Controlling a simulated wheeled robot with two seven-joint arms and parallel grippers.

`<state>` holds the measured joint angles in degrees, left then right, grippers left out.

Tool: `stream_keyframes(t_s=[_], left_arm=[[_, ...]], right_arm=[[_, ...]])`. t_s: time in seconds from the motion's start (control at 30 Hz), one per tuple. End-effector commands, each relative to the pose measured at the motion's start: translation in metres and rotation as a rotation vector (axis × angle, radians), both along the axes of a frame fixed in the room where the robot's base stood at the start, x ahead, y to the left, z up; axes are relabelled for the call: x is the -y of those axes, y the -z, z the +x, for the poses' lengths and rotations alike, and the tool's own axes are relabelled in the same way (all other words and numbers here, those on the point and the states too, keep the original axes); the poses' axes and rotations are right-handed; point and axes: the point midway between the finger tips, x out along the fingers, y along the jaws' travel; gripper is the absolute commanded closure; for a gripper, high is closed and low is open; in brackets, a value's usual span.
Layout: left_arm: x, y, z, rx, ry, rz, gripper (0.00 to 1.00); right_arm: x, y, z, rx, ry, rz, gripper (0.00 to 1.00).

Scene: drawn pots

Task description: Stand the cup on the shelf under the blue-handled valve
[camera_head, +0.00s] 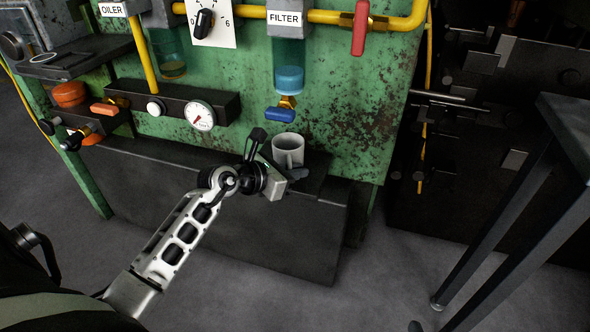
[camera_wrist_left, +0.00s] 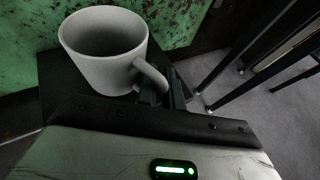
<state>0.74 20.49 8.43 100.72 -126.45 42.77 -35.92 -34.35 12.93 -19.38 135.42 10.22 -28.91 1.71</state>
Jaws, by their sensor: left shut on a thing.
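The grey-white cup (camera_head: 288,150) is upright and looks empty, just below the blue-handled valve (camera_head: 281,114) and slightly right of it in the head view. My left gripper (camera_head: 299,173) is shut on the cup's handle. In the left wrist view the cup (camera_wrist_left: 104,62) shows large, with its handle between the dark fingers (camera_wrist_left: 160,88). The dark shelf (camera_head: 160,158) runs along the foot of the green panel, and the cup is over its right part. The cup's base is partly hidden, so I cannot tell whether it touches the shelf. My right gripper is not in view.
The green panel (camera_head: 345,125) stands right behind the cup. The filter (camera_head: 289,75) hangs above the blue valve. A red-handled valve (camera_head: 360,28) is on the yellow pipe at upper right. A gauge (camera_head: 200,115) sits left of the cup. A dark table frame (camera_head: 510,215) stands at right.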

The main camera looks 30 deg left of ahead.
Motion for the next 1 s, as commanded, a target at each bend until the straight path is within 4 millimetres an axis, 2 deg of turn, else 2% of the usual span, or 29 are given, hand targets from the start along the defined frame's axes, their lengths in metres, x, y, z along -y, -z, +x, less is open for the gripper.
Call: stream_keyframes(t_s=[0.33, 0.37, 0.43, 0.87, 1.0], left_arm=[[0.0, 0.008, 0.0, 0.0, 0.0, 0.001, 1.0], [0.0, 0.007, 0.0, 0.0, 0.0, 0.001, 0.86], [0.0, 0.007, 0.0, 0.0, 0.0, 0.001, 0.66], [0.0, 0.007, 0.0, -0.001, 0.0, 0.0, 0.66], [-0.009, -0.004, -0.023, -0.004, 0.0, 0.004, 0.66]], right_arm=[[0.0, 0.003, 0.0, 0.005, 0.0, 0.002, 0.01], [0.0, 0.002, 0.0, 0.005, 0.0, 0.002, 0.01], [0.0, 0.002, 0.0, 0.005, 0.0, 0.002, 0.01], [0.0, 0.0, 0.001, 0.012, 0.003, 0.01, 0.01], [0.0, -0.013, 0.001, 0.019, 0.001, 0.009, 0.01]])
